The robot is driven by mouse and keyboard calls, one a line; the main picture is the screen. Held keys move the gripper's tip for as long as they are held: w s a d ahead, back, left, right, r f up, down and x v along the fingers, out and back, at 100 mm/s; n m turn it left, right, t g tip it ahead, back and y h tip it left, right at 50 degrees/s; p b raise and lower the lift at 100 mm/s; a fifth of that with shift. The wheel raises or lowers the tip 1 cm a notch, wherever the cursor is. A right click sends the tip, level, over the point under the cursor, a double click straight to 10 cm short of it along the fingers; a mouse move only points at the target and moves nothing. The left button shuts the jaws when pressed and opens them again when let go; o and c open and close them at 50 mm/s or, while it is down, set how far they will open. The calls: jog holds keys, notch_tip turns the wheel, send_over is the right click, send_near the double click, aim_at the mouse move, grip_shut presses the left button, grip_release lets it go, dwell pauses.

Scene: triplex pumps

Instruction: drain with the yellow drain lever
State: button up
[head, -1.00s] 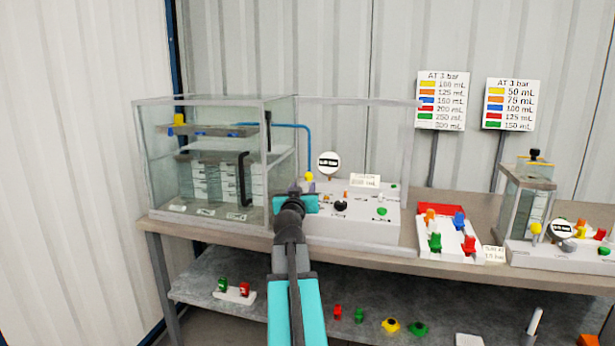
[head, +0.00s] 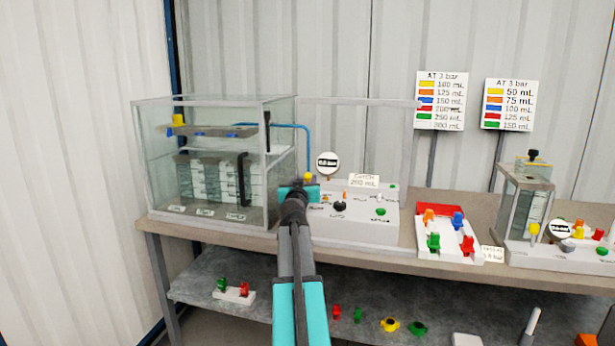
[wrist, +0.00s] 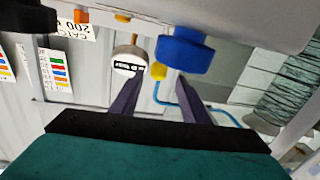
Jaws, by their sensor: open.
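A small yellow handle (head: 308,176) shows behind my gripper, beside the round gauge (head: 327,162) on the white pump panel (head: 360,228). I cannot tell for sure that it is the drain lever. In the wrist view the yellow piece (wrist: 158,71) sits beyond and between my fingertips, apart from them, next to the gauge (wrist: 128,62). A large blue knob (wrist: 185,50) is close in front of the camera there and partly overlaps the yellow piece. My gripper (wrist: 160,92) is open and empty. In the head view my gripper (head: 299,190) covers the panel's left end.
A glass tank (head: 215,165) with a blue hose (head: 290,126) stands just left of the panel. A clear frame rises behind the panel. A tray of coloured knobs (head: 447,237) and a second, smaller pump unit (head: 530,205) stand to the right. Loose parts lie on the lower shelf.

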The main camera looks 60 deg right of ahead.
aim_at(306, 177)
jog(key=shift+x, duration=2.65)
jog(key=shift+c, duration=0.5)
grip_shut()
